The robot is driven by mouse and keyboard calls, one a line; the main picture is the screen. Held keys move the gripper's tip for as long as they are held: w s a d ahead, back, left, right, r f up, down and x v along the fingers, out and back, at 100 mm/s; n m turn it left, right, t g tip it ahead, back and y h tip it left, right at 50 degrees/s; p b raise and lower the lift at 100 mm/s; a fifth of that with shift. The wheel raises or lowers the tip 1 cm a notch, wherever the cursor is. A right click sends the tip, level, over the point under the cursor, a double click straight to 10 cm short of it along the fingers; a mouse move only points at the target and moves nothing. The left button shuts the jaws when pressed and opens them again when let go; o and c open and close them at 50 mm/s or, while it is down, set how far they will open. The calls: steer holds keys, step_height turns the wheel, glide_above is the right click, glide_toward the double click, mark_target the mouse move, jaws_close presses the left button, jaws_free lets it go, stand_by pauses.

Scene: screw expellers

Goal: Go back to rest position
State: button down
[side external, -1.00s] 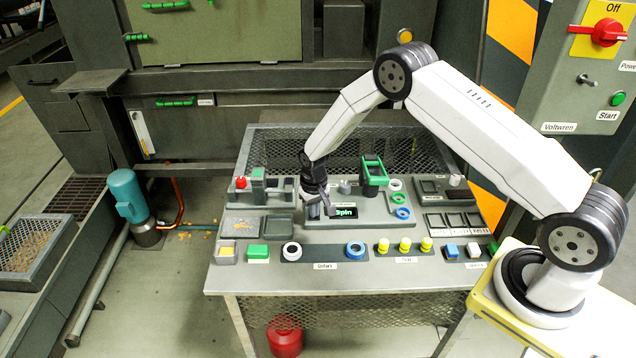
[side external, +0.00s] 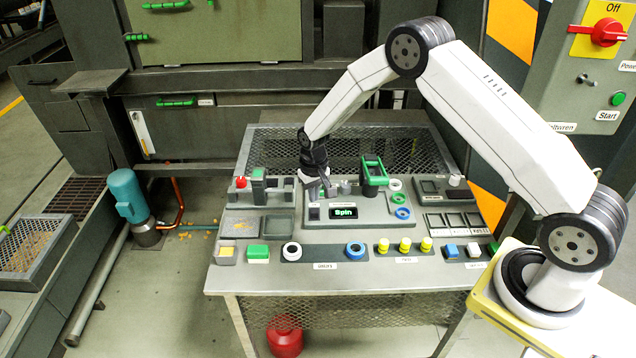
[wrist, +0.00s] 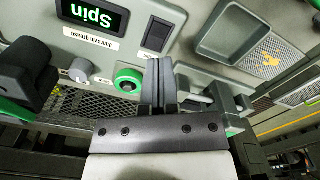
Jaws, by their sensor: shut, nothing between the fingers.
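My gripper (side external: 325,183) is over the back of the work table (side external: 330,278), just above the grey panel with the lit Spin display (side external: 344,212). In the wrist view, my gripper (wrist: 158,64) has its two fingers together with nothing between them. The gap between the fingertips and the panel is hard to judge.
A green-handled fixture (side external: 374,170) stands right of my gripper, and a red button (side external: 241,183) sits to the left. Coloured rings, yellow pieces and blocks line the table front. A control cabinet (side external: 585,90) stands at the right. Space above the table is clear.

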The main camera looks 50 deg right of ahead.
steer(key=shift+r, duration=0.65)
steer(key=s+a+r+n+t, duration=0.1)
steer(key=s+r, duration=0.6)
steer(key=s, duration=0.4)
steer(key=s+a+r+n+t, duration=0.1)
steer(key=s+a+r+n, duration=0.1)
steer(key=s+r, duration=0.6)
steer(key=s, duration=0.4)
steer(key=shift+a+t, duration=0.25)
steer(key=shift+t, duration=0.05)
